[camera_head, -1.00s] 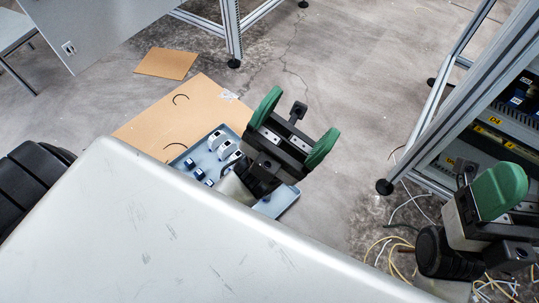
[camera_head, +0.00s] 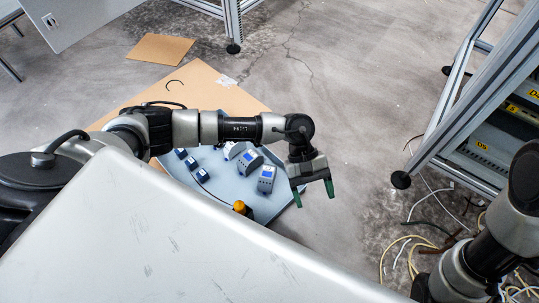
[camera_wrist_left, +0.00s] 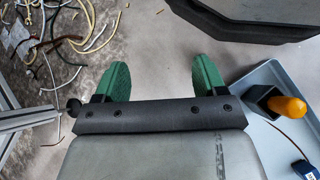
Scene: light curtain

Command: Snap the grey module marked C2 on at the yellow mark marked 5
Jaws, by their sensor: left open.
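My left gripper (camera_head: 313,193) is open and empty, with its green fingertips above the right edge of the blue tray (camera_head: 287,203). Its spread fingers also show in the left wrist view (camera_wrist_left: 160,78). Several grey modules with blue faces stand in the tray, one (camera_head: 266,178) just left of the gripper and another (camera_head: 250,160) behind it. No C2 marking is readable, so I cannot tell which module is C2. My right gripper is out of view.
Smaller dark blue parts (camera_head: 191,163) and an orange-topped item (camera_head: 240,207) are in the tray. Cardboard (camera_head: 205,88) lies behind it. The cabinet's metal frame (camera_head: 452,110) and loose cables (camera_head: 400,250) are at the right. Open floor lies between tray and cabinet.

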